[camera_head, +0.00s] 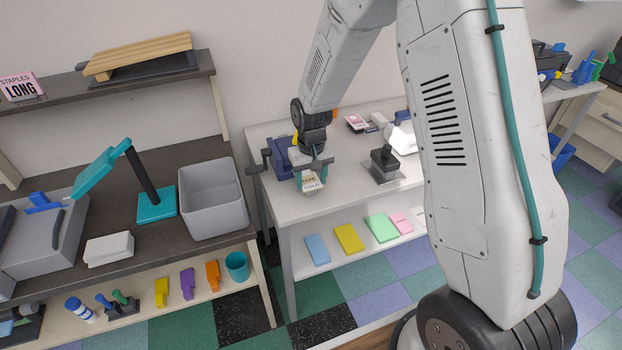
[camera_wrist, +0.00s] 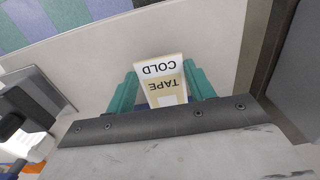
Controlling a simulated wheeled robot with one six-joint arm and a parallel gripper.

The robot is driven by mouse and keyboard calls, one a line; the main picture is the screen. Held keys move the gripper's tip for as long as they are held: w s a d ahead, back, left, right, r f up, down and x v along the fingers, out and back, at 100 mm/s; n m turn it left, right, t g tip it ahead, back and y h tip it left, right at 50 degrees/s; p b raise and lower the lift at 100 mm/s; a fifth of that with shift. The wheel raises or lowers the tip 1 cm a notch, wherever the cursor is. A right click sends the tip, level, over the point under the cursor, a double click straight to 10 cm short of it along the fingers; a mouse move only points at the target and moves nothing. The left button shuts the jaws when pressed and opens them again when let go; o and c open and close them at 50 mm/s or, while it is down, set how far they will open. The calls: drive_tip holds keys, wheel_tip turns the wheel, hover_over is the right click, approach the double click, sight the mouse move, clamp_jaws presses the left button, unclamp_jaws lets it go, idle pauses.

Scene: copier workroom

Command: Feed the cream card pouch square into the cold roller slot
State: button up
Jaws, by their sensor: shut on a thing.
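The cream card pouch (camera_head: 309,182) is a small pale card with a tan part printed "TAPE" and a white part printed "COLD". My gripper (camera_head: 313,172) is shut on it, with a teal finger on each side. The wrist view shows the pouch (camera_wrist: 161,72) with its print upside down. The blue machine with black crank handles (camera_head: 278,158), which looks like the cold roller, stands at the left end of the white table, just left of my gripper. Its slot is hidden. The pouch appears in front of the machine, near the table's front edge; I cannot tell its exact height.
A black stamp-like device on a metal base (camera_head: 384,164) stands right of my gripper on the white table (camera_head: 345,205). A grey bin (camera_head: 213,198) and a teal lamp-like stand (camera_head: 157,205) are on the dark counter to the left. Coloured paper stacks (camera_head: 349,239) lie on the lower shelf.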

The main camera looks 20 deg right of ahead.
drive_tip(key=shift+w, duration=0.15)
drive_tip(key=shift+w, duration=0.65)
drive_tip(key=o, duration=1.3)
drive_tip(key=shift+o, duration=0.2)
wheel_tip(320, 180, up, 8)
drive_tip(key=s+d+r, duration=0.1)
drive_tip(key=s+r, duration=0.5)
drive_tip(key=s, duration=0.5)
drive_tip(key=s+d+r+t, duration=0.1)
drive_tip(key=s+r, duration=0.6)
drive_tip(key=s, duration=0.4)
drive_tip(key=s+d+r, duration=0.1)
drive_tip(key=s+r, duration=0.5)
drive_tip(key=s, duration=0.6)
drive_tip(key=shift+r, duration=0.3)
